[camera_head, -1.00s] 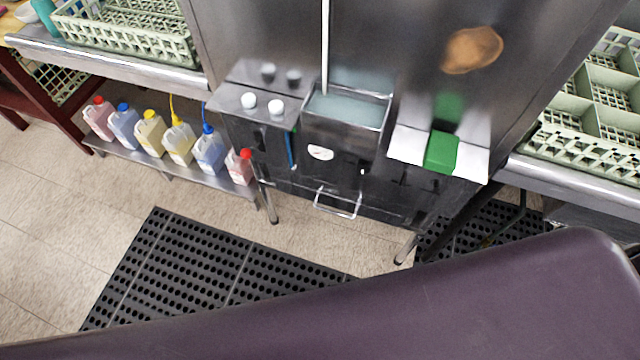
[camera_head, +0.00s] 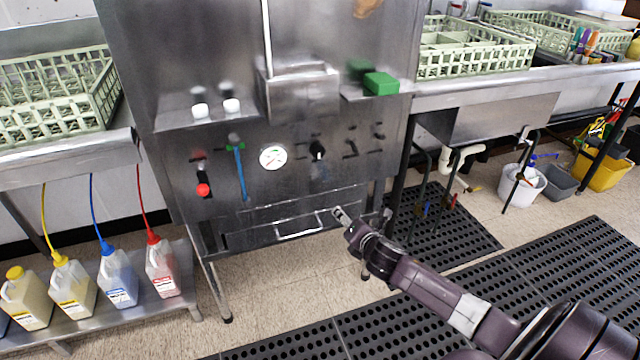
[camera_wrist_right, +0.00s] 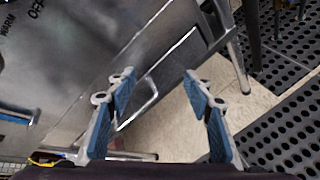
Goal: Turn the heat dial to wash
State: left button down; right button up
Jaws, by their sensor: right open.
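The dish machine's front panel (camera_head: 221,170) carries a black dial (camera_head: 318,150), right of a round white gauge (camera_head: 273,157); I take it as the heat dial. Its pointer setting is too small to read. My right gripper (camera_head: 341,214) is below and slightly right of the dial, in front of the lower panel near a bar handle (camera_head: 299,229), apart from the dial. In the right wrist view its blue-padded fingers (camera_wrist_right: 158,88) are spread and empty. That view shows printed OFF and WARM labels at top left; the dial itself is not visible there. My left gripper is not in view.
A red knob (camera_head: 203,190), a blue lever (camera_head: 240,172) and small black switches (camera_head: 351,146) share the panel. A green block (camera_head: 381,83) sits on the ledge above. Dish racks (camera_head: 478,50) stand on both side counters. Jugs (camera_head: 118,280) stand on the low shelf at left.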

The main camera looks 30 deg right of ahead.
jog(key=w+a+r+n+t+b, duration=0.1)
jog(key=w+r+n+t+b, duration=0.2)
jog(key=r+n+b, duration=0.35)
jog(key=n+t+b, duration=0.2)
jog(key=n, duration=0.2)
send_near(319, 153)
jog(key=a+x, duration=0.1)
jog(key=x, duration=0.1)
jog(key=shift+m, duration=0.35)
jog(key=x, duration=0.3)
jog(key=d+x, duration=0.1)
jog(key=x, duration=0.2)
jog(key=shift+s+b, duration=0.1)
jog(key=shift+b, duration=0.3)
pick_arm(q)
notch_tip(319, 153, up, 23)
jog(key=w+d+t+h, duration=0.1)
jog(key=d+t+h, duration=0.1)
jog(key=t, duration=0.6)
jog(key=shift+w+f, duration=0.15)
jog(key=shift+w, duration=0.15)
pick_arm(e)
jog(key=shift+w+d, duration=0.15)
jog(key=shift+w, duration=0.4)
jog(key=shift+c, duration=0.4)
